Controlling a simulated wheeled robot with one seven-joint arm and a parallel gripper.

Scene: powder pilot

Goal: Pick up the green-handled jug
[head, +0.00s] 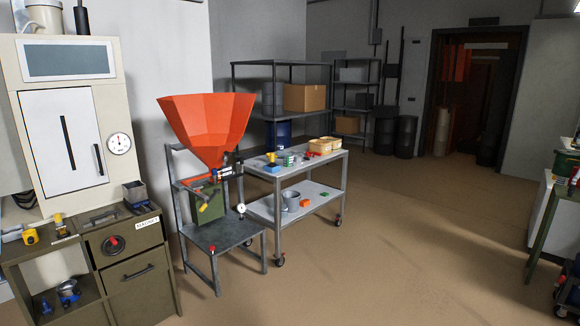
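I cannot make out for certain which thing is the green-handled jug. A small green and white container (289,158) stands on the top of the grey cart (313,165); no handle is clear on it. A grey metal vessel (291,203) sits on the cart's lower shelf, with a small green piece (323,195) to its right. A metal vessel with blue parts (68,291) stands in the open bay of the olive cabinet (140,240) at left. A green thing (568,163) shows at the right edge, partly cut off. My gripper is not in view.
An orange hopper (207,125) on a grey stand (222,236) is left of the cart. A cream oven-like unit (75,125) stands on the cabinet. Shelving (282,63) and dark drums (405,137) are behind. The brown floor (420,235) is clear toward the doorway.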

